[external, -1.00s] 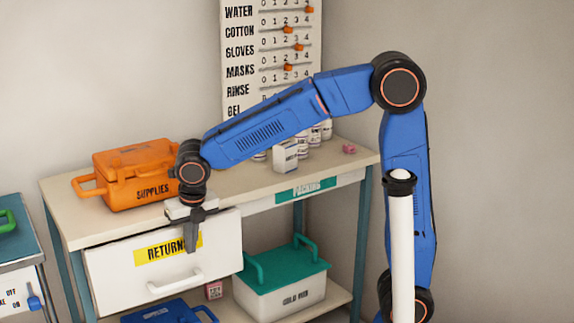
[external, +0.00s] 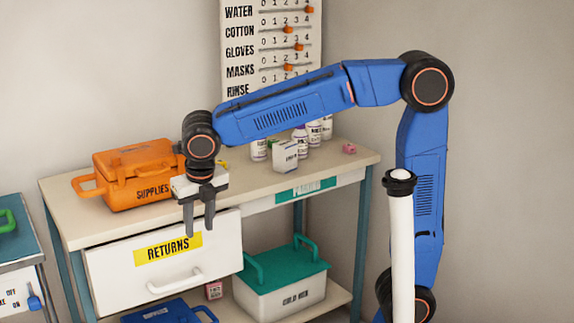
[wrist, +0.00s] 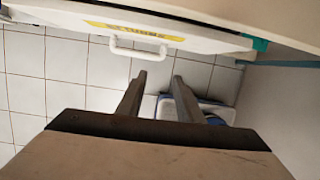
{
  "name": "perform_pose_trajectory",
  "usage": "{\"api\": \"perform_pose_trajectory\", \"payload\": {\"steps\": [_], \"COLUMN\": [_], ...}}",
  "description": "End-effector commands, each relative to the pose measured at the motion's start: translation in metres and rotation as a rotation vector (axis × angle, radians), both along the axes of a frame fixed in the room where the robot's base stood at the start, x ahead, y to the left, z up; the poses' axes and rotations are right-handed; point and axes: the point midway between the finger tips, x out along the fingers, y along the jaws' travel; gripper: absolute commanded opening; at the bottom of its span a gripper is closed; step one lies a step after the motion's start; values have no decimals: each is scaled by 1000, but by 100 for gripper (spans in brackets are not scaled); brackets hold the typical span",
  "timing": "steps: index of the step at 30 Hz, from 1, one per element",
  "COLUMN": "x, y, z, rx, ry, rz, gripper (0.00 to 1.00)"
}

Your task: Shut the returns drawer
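The returns drawer (external: 120,274) is white with a yellow RETURNS label and a white bar handle (external: 175,281). Its front stands forward of the table edge, so it looks partly pulled out; how far is hard to tell. The drawer front (wrist: 200,40) and handle (wrist: 138,48) also show in the wrist view, near the top. My gripper (external: 199,233) points down by the upper right part of the drawer front, above the handle. Its two fingers are apart with nothing between them, and they also show in the wrist view (wrist: 159,78). I cannot tell whether they touch the drawer.
An orange supplies case (external: 134,176) stands on the tabletop (external: 240,190), left of my gripper. White bottles and a box (external: 285,157) stand further right. A teal-lidded box (external: 282,285) and a blue case (external: 170,312) sit below. The floor before the drawer looks clear.

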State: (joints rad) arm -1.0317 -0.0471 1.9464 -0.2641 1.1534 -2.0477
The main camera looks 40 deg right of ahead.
Motion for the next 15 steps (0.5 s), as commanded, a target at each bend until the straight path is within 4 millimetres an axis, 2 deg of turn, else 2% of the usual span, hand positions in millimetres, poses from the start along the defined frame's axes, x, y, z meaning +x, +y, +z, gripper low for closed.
{"api": "perform_pose_trajectory", "payload": {"steps": [6,9,15], "x": [-24,-35,-54], "y": [-5,-8,-5], "z": [-60,-85,-119], "rx": [-275,-421,-687], "ry": [-84,-151,-317], "rz": [191,304,543], "gripper": [32,32,32]}}
